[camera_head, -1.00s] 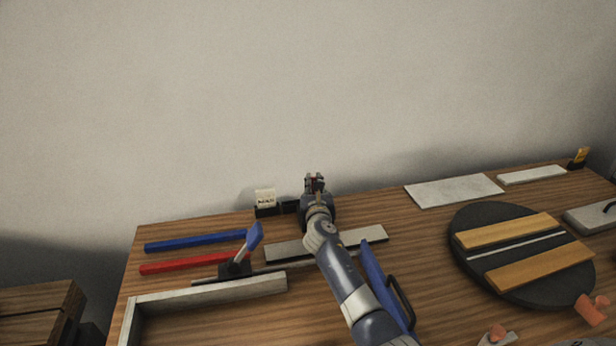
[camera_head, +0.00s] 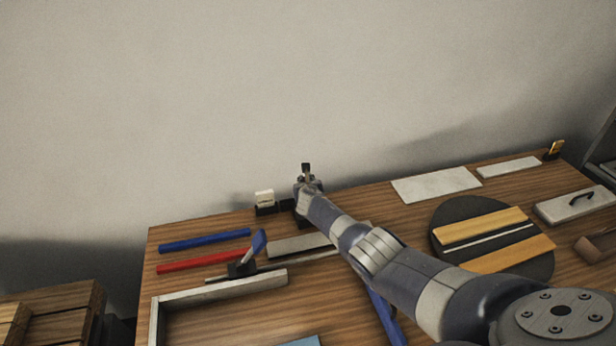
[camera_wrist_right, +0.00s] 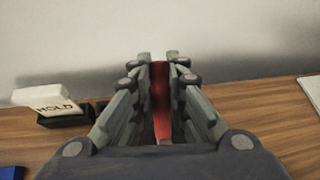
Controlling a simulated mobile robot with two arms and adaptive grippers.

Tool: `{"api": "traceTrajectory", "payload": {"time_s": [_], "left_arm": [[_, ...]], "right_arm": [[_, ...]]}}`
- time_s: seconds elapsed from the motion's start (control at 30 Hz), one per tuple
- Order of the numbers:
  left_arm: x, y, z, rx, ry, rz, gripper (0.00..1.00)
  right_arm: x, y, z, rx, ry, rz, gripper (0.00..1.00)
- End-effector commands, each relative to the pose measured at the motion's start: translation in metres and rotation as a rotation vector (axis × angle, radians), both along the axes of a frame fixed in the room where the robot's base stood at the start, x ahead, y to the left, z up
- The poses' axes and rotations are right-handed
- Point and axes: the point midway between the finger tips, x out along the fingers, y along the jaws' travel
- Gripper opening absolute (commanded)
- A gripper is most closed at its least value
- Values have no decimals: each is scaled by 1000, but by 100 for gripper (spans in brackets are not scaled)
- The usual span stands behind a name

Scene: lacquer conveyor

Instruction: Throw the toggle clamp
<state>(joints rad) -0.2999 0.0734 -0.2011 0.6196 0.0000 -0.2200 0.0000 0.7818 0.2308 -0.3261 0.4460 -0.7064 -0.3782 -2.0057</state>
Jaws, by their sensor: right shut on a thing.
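What looks like the toggle clamp has a blue paddle handle (camera_head: 259,242) tilted up on a dark base (camera_head: 241,268), beside the pale corner fence (camera_head: 222,288). My right gripper (camera_head: 306,174) is at the table's back edge by the wall, beyond and right of that clamp and apart from it. In the right wrist view, its fingers (camera_wrist_right: 160,95) are shut on an upright narrow red piece (camera_wrist_right: 160,90). My left gripper is not in view.
A white HOLD sign (camera_wrist_right: 52,99) in a black holder stands left of the gripper. Blue (camera_head: 205,240) and red (camera_head: 200,261) bars lie at the left. A grey strip (camera_head: 300,243) lies under my arm. A dark disc (camera_head: 447,212) with wooden slats is at the right.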

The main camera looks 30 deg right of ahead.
Motion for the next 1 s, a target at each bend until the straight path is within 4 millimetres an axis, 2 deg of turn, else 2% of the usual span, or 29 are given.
{"api": "traceTrajectory", "payload": {"time_s": [0.07,0.23,0.7,1.0], "left_arm": [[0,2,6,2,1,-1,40],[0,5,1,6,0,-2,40],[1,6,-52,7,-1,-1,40],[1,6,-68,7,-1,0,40]], "right_arm": [[3,4,0,11,38,6,0],[6,1,-5,30,113,-2,0],[14,-6,-16,74,292,-12,0],[14,-6,-16,89,351,-4,0]]}}
